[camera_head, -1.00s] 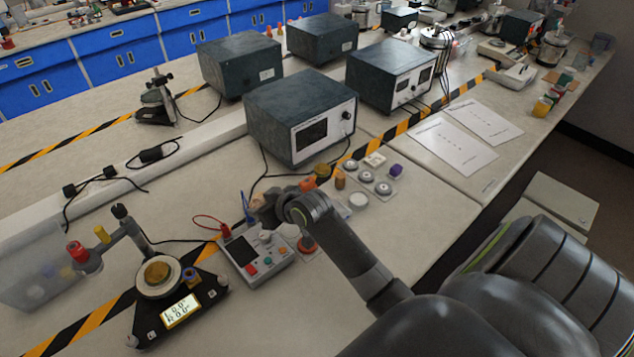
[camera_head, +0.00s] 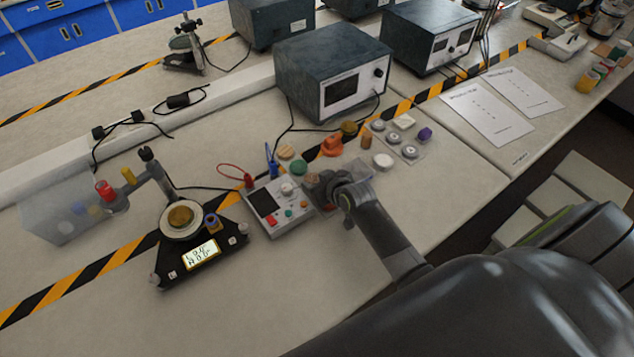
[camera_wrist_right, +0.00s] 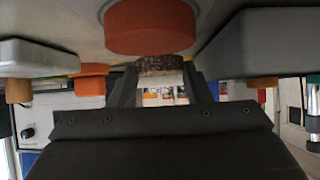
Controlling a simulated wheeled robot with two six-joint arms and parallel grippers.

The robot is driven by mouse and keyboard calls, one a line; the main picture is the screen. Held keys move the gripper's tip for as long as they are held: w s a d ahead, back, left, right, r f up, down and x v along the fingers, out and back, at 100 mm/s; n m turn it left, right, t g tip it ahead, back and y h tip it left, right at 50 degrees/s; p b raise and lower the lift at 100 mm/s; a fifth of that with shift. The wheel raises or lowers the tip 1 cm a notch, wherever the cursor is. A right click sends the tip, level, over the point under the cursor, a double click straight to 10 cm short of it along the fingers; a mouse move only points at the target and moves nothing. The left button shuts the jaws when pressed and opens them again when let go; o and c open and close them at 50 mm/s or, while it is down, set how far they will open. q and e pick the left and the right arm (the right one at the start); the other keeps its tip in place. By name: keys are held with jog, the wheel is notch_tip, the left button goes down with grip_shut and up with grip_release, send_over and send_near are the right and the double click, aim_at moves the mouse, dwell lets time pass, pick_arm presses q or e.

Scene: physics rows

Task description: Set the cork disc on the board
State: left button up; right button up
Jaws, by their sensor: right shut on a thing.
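My right gripper (camera_head: 318,184) is low over the bench, just right of the grey meter box. In the right wrist view, its fingers (camera_wrist_right: 160,75) are shut on a speckled brown cork disc (camera_wrist_right: 160,65). The disc also shows as a small brown patch at the fingertips in the head view (camera_head: 312,180). An orange-red disc (camera_wrist_right: 150,27) is close to the held disc in the wrist view. A pale, see-through flat plate (camera_head: 361,170), which may be the board, lies partly under my gripper. I cannot tell whether the cork disc touches it. My left gripper is not in view.
The meter box (camera_head: 277,207) and a black balance (camera_head: 200,255) stand left of the gripper. A dark instrument box (camera_head: 330,70) stands farther back. Bench space in front is clear.

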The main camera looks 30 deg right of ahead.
jog(key=shift+f, duration=0.35)
jog(key=shift+f, duration=0.1)
jog(key=o, duration=0.7)
jog(key=shift+c, duration=0.2)
jog(key=shift+r, duration=0.2)
jog(key=v, duration=1.2)
jog(key=shift+f, duration=0.1)
